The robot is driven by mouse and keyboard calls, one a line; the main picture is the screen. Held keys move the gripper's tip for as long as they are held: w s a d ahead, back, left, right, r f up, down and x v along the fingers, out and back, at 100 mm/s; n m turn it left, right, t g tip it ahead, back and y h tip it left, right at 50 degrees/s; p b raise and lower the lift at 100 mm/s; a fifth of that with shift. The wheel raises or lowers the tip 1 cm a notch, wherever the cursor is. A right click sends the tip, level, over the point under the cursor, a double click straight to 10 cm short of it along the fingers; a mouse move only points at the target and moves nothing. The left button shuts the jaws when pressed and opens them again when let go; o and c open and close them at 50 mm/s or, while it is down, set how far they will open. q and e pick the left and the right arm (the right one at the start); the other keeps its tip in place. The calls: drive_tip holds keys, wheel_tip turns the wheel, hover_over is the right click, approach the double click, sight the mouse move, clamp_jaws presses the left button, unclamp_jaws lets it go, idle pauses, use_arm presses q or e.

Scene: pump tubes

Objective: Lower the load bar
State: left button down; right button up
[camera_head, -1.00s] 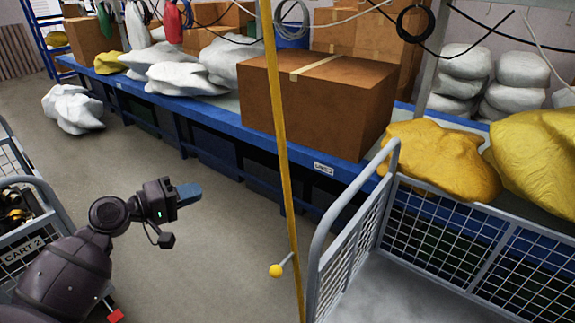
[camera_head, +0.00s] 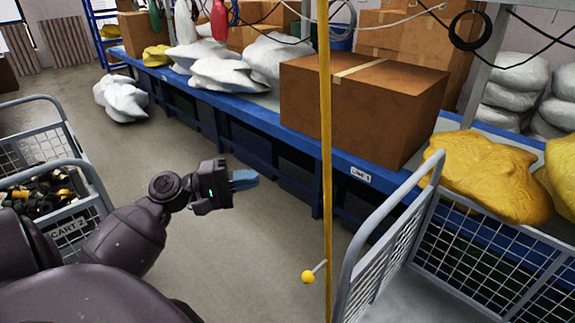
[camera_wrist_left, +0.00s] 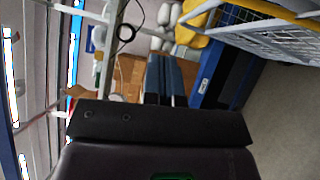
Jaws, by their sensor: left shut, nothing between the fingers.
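A long yellow bar (camera_head: 325,150) stands upright in the head view, in front of the brown box and left of the mesh cart. A short grey lever with a yellow ball knob (camera_head: 308,277) sticks out from its lower part. My left gripper (camera_head: 256,178) is shut and empty, with blue fingertips, left of the bar and above the knob in the picture, apart from both. Its fingers (camera_wrist_left: 165,80) also show in the left wrist view. A yellow strip (camera_wrist_left: 270,10) crosses that view's top right; I cannot tell whether it is the bar. My right gripper is out of view.
A grey mesh cart (camera_head: 395,225) is at the lower right. Cart 2 (camera_head: 68,228), holding dark parts, is at the left. A blue workbench (camera_head: 362,176) bears a large brown box (camera_head: 360,105) and yellow sacks (camera_head: 490,175).

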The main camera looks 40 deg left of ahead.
use_arm(q)
drive_tip(key=s+d+p+x, duration=0.1)
drive_tip(key=d+p+x, duration=0.1)
drive_tip(key=x, duration=1)
drive_tip(key=shift+s+d, duration=0.2)
drive_tip(key=shift+d, duration=0.05)
drive_tip(key=shift+d+r, duration=0.15)
drive_tip(key=shift+r, duration=0.05)
